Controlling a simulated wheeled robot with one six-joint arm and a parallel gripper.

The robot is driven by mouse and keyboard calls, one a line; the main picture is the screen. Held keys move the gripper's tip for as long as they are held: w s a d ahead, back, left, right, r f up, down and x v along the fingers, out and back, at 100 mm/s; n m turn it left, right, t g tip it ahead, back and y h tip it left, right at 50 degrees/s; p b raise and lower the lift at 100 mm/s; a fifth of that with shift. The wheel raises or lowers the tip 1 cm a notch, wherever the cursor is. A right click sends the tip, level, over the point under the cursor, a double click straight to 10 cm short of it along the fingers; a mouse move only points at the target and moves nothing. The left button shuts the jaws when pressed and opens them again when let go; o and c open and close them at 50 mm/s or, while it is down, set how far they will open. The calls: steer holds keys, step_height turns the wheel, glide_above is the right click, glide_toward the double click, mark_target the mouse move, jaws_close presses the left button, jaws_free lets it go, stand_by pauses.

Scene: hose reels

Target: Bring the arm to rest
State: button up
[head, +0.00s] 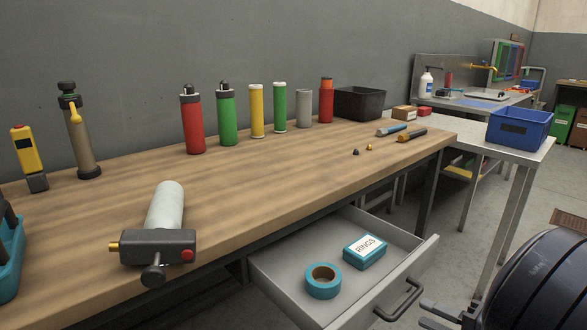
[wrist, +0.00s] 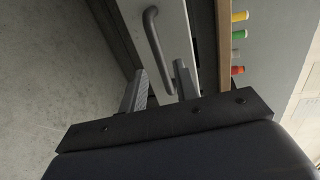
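My gripper (head: 425,313) is at the lower right of the head view, just right of the drawer handle (head: 402,302). In the wrist view my gripper (wrist: 158,84) has its two fingers apart, and the grey handle (wrist: 157,45) shows in front of and between them. The fingers do not appear to grip it; whether one touches it I cannot tell. The drawer (head: 290,304) under the workbench is pulled open. It holds a roll of teal tape (head: 323,289) and a teal box labelled RINGS (head: 365,254).
The wooden workbench (head: 250,185) carries a grey tool (head: 158,245), several coloured cylinders and a black bin (head: 359,103). A metal side table (head: 480,139) with a blue crate (head: 519,128) stands right of the bench. Open floor shows in the wrist view (wrist: 50,70).

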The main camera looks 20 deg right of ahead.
mark_target(405, 302)
steer(key=b+x, duration=0.1)
steer(key=x, duration=0.4)
steer(key=shift+w+a, duration=0.1)
steer(key=shift+w, duration=0.05)
steer(key=shift+w+a, duration=0.1)
steer(key=shift+w, duration=0.2)
